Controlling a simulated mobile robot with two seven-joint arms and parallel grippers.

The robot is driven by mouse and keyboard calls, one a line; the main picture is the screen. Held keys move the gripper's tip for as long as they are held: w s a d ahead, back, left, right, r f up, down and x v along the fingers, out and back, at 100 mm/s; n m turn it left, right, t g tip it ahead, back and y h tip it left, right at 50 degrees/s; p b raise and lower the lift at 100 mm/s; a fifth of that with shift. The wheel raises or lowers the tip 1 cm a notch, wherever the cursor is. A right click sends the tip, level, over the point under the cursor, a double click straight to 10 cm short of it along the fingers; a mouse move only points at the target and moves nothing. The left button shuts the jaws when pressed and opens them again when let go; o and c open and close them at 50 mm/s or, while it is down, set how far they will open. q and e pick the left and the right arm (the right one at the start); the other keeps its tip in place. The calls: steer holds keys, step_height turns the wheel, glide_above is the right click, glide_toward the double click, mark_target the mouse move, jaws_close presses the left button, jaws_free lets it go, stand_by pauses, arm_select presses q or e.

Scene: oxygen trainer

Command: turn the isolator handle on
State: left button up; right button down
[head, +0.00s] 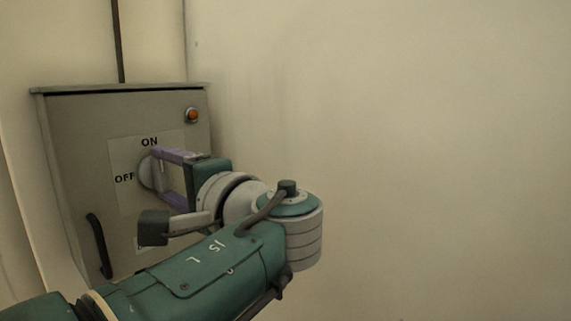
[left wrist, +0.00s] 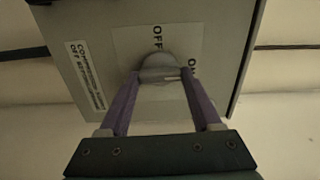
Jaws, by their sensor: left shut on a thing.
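The isolator handle (head: 147,173) is a grey round knob on the front of a grey metal box (head: 80,150). A pale plate behind it reads ON above and OFF to its left in the head view. My left gripper (head: 160,178) is shut on the handle, with one purple finger on each side. In the left wrist view the handle (left wrist: 158,68) sits between the purple fingertips (left wrist: 161,76). A short pale mark shows on it, towards the ON side. The fingers partly hide the handle, so its exact angle is hard to tell. My right gripper is out of view.
An orange button or lamp (head: 192,115) is at the box's upper right. A dark curved door handle (head: 98,245) is at its lower left. A conduit (head: 118,40) rises from the top. A bare wall (head: 400,130) fills the right side.

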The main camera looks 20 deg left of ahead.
arm_select(q)
steer(key=shift+m, duration=0.3)
steer(key=o, duration=1.4)
steer(key=v, duration=1)
steer(key=shift+b, duration=0.3)
steer(key=shift+a, duration=0.1)
